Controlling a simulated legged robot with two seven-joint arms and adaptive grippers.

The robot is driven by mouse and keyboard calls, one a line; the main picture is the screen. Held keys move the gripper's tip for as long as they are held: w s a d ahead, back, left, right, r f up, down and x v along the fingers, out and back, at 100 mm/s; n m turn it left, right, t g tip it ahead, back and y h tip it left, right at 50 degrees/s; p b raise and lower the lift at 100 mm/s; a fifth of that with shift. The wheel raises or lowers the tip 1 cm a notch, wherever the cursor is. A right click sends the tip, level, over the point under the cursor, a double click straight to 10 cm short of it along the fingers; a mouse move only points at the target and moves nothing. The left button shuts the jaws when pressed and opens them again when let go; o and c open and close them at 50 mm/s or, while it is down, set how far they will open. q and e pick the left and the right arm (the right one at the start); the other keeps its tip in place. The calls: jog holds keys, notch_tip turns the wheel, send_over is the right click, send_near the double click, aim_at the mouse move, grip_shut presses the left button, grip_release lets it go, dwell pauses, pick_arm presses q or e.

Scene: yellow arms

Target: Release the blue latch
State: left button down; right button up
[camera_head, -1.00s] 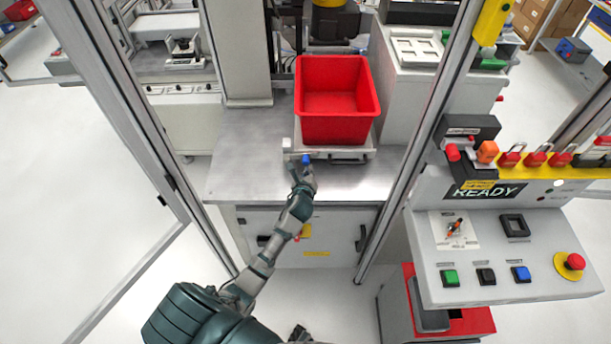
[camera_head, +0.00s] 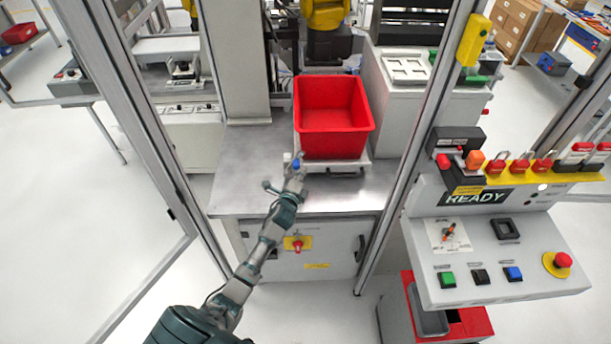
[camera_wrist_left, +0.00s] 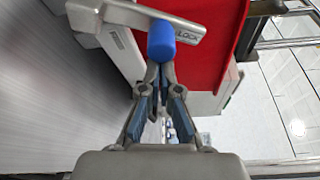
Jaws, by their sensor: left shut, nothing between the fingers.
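The blue latch knob (camera_head: 296,163) sits at the front left of the tray fixture below the red bin (camera_head: 333,140). In the left wrist view the blue knob (camera_wrist_left: 161,40) stands on a grey lever (camera_wrist_left: 120,14) beside the word LOCK. My left gripper (camera_head: 294,177) is shut and empty at the knob. In the wrist view its fingertips (camera_wrist_left: 160,70) lie right against or just short of the knob's near end; I cannot tell if they touch. Much of the lever is hidden in the head view. My right gripper is not in view.
The metal table (camera_head: 240,165) is clear to the left of the bin. Frame posts (camera_head: 430,110) stand on both sides of the opening. A control panel (camera_head: 490,255) with buttons is at the right. A red rotary switch (camera_head: 297,244) is on the cabinet front.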

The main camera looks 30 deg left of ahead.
aim_at(296, 157)
pick_arm(q)
jog(key=shift+s+a+r+n+t+y+b, duration=0.1)
jog(key=shift+s+a+r+n+t+b, duration=0.35)
jog(key=shift+n, duration=0.55)
jog(key=shift+s+a+r+n+t+y+b, duration=0.1)
jog(key=shift+a+n+t+b, duration=0.1)
jog(key=shift+a+n, duration=0.6)
jog(key=shift+s+a+r+n+t+y+b, duration=0.1)
jog(key=shift+s+a+r+n+t+b, duration=0.2)
jog(key=shift+n, duration=0.9)
jog(key=shift+s, duration=0.1)
